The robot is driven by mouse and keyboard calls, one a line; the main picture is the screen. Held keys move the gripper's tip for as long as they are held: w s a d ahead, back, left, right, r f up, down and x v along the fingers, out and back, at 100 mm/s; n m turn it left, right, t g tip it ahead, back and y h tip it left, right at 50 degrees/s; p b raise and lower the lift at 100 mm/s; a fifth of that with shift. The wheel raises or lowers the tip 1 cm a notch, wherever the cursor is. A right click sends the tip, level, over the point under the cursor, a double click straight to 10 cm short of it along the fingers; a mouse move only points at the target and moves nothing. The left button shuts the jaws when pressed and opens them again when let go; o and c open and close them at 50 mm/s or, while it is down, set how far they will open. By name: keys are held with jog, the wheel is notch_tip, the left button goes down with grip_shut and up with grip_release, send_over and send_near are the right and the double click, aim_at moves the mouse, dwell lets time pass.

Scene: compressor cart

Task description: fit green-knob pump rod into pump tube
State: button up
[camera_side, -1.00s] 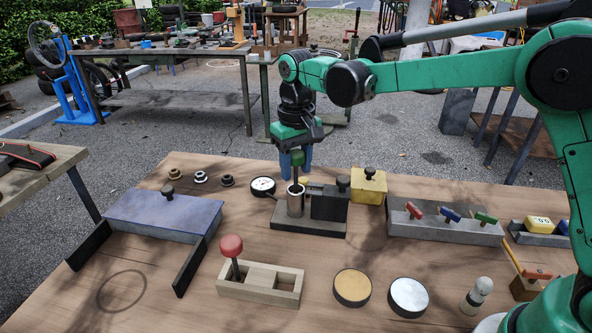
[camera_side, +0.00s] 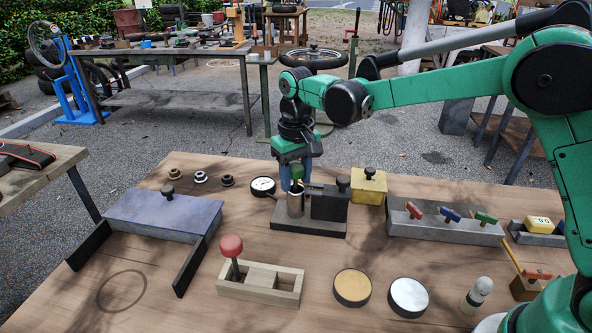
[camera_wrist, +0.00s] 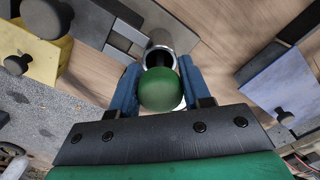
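The green knob (camera_side: 297,172) of the pump rod is between the blue fingers of my gripper (camera_side: 296,179), just above the pump tube. The metal pump tube (camera_side: 295,203) stands upright on a dark base beside a grey block. In the wrist view the green knob (camera_wrist: 159,90) sits between both blue fingers (camera_wrist: 159,86), which close on its sides. The tube's round mouth (camera_wrist: 160,58) shows partly behind the knob. The rod below the knob is mostly hidden; in the side view it appears to be down inside the tube.
A yellow block (camera_side: 369,187) stands close right of the pump, and a gauge (camera_side: 262,186) close left. A grey rack (camera_side: 445,225) with coloured handles is farther right. A wooden tray (camera_side: 260,288) holding a red-knobbed rod (camera_side: 231,247) is in front. A blue-topped box (camera_side: 165,213) is left.

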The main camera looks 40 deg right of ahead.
jog(key=o, duration=0.3)
jog(key=shift+o, duration=0.2)
jog(key=shift+r, duration=2.8)
jog(key=shift+s+d+r, duration=0.1)
jog(key=shift+s, duration=0.05)
jog(key=s+d+t, duration=0.3)
jog(key=s, duration=0.4)
jog(key=s+d+t, duration=0.3)
jog(key=s+t, duration=0.1)
jog(key=s, duration=0.3)
jog(key=shift+s+f, duration=0.3)
